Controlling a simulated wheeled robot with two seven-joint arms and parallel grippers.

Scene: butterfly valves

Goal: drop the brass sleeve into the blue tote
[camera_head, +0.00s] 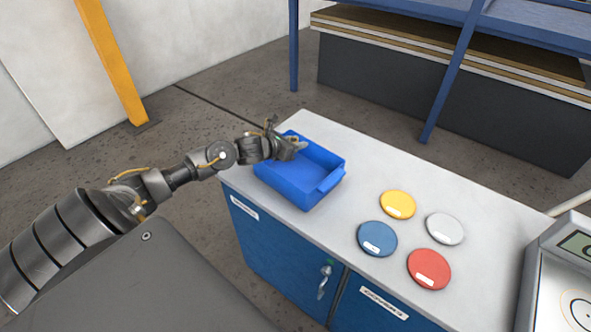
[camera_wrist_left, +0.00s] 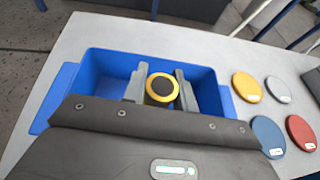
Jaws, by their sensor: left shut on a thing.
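The blue tote (camera_head: 310,176) stands at the far left end of the white-topped cabinet, and it fills much of the left wrist view (camera_wrist_left: 92,82). My left gripper (camera_head: 293,145) is above the back of the tote. It is shut on the brass sleeve (camera_wrist_left: 162,87), a yellow ring with a dark centre seen end-on between the two grey fingers. In the head view the sleeve is mostly hidden by the gripper. The sleeve appears over the tote's opening; its exact height above the floor of the tote is hard to tell. My right gripper is not in view.
Four-coloured round discs stand right of the tote: yellow (camera_head: 398,204), white (camera_head: 444,228), blue (camera_head: 377,239) and red (camera_head: 429,268). A grey device (camera_head: 566,270) sits at the right end. The white top (camera_head: 340,235) between tote and discs is clear.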

